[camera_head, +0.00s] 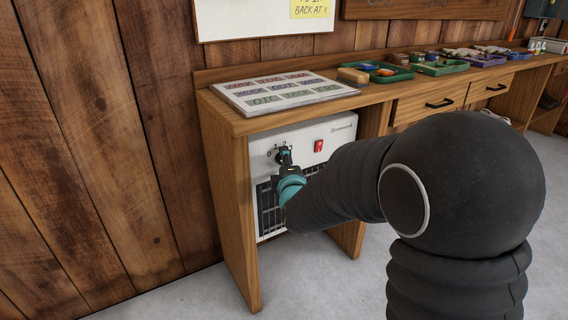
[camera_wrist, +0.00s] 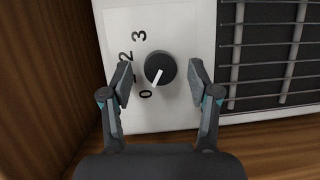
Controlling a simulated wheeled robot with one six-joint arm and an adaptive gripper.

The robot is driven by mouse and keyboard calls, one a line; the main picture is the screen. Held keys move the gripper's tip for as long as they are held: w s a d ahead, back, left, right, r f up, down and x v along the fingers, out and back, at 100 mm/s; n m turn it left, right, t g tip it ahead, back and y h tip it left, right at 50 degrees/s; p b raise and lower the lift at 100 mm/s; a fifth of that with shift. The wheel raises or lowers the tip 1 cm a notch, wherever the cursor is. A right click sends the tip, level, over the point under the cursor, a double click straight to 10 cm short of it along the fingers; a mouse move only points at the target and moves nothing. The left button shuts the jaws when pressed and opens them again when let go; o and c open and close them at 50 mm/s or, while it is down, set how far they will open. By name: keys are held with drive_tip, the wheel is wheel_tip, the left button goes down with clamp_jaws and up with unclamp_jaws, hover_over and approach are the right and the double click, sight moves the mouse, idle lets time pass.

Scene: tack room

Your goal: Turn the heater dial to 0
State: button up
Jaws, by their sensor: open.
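The white heater (camera_head: 340,131) stands in the bay under the bench. Its round dark dial (camera_wrist: 160,67) faces my wrist camera. The dial's white pointer line slants down and left, towards the printed 0 (camera_wrist: 146,94). The marks 1, 2 and 3 run up the left side of the dial. My gripper (camera_wrist: 160,75) is open, with one finger on each side of the dial and a visible gap on both sides.
A red switch (camera_head: 318,146) sits right of my gripper on the heater. The dark grille (camera_wrist: 265,55) is beside the dial panel. A wooden side panel (camera_head: 229,200) stands close on the left. The bench top (camera_head: 222,111) overhangs, holding a sign board (camera_head: 313,83) and trays.

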drive_tip(key=v, duration=1.1)
drive_tip(key=shift+s, duration=0.25)
drive_tip(key=s+a+f+m+g, duration=0.1)
drive_tip(key=s+f+m+g, duration=0.2)
drive_tip(key=f+m+g, duration=0.45)
drive_tip(key=s+d+f+m+g+p, duration=0.2)
drive_tip(key=s+d+m+g, duration=0.15)
drive_tip(key=s, duration=0.45)
drive_tip(key=s+d+r+m+h+p, duration=0.1)
drive_tip(key=s+d+r+m+p, duration=0.3)
drive_tip(key=s+d+r, duration=0.3)
drive_tip(key=s+d+r+m+h+p, duration=0.2)
drive_tip(key=s+d+r+m+p, duration=0.2)
drive_tip(key=s+d+r, duration=0.3)
wheel_tip(320, 180, up, 5)
drive_tip(key=shift+s+d+r+m+h+p, duration=0.1)
drive_tip(key=shift+s+d+m+h+p, duration=0.25)
drive_tip(key=shift+d+m, duration=0.3)
